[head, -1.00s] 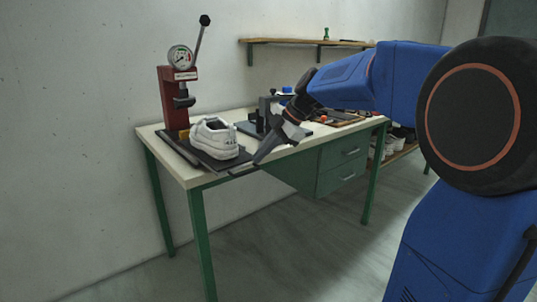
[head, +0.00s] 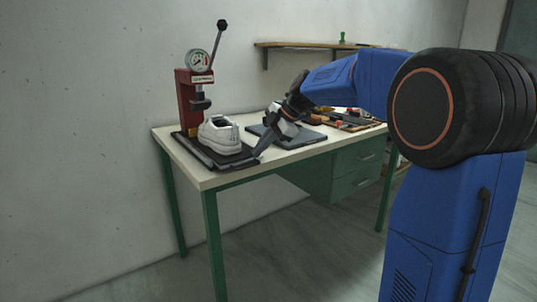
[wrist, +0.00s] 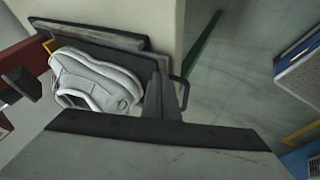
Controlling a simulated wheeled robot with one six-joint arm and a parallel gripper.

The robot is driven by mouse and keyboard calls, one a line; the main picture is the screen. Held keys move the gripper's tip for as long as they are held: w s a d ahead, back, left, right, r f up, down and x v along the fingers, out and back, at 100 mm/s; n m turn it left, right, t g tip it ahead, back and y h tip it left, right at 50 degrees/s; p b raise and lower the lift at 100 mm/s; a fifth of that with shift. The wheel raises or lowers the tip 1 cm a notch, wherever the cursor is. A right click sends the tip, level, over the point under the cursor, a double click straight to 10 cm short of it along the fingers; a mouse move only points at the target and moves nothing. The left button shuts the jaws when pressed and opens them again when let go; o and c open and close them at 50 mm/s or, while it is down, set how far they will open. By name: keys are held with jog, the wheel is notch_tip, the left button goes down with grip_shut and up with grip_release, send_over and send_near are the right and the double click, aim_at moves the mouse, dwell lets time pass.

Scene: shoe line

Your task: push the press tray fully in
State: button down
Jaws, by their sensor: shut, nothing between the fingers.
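The press tray (head: 240,161) is a flat dark plate at the foot of the red press (head: 184,102). A white shoe (head: 220,137) stands on it, close to the press. The tray also shows in the wrist view (wrist: 85,30), with a dark loop handle (wrist: 182,88) at its outer end. My gripper (head: 259,152) is shut and empty, low at the tray's outer end, with its fingers (wrist: 161,98) beside the handle in the wrist view. I cannot tell whether they touch it. The tray's inner end is partly hidden by the shoe.
The press carries a round gauge (head: 198,61) and a raised lever (head: 218,40). A flat grey plate (head: 300,138) lies on the table (head: 210,178) behind my gripper. Tools lie at the table's right. Drawers (head: 357,170) hang below. Floor in front is clear.

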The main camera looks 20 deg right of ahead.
aim_at(243, 150)
jog(key=w, duration=0.2)
jog(key=w+a, duration=0.1)
jog(key=w, duration=0.1)
jog(key=w+a, duration=0.1)
jog(key=w, duration=0.1)
jog(key=shift+w, duration=0.15)
jog(key=shift+f, duration=0.1)
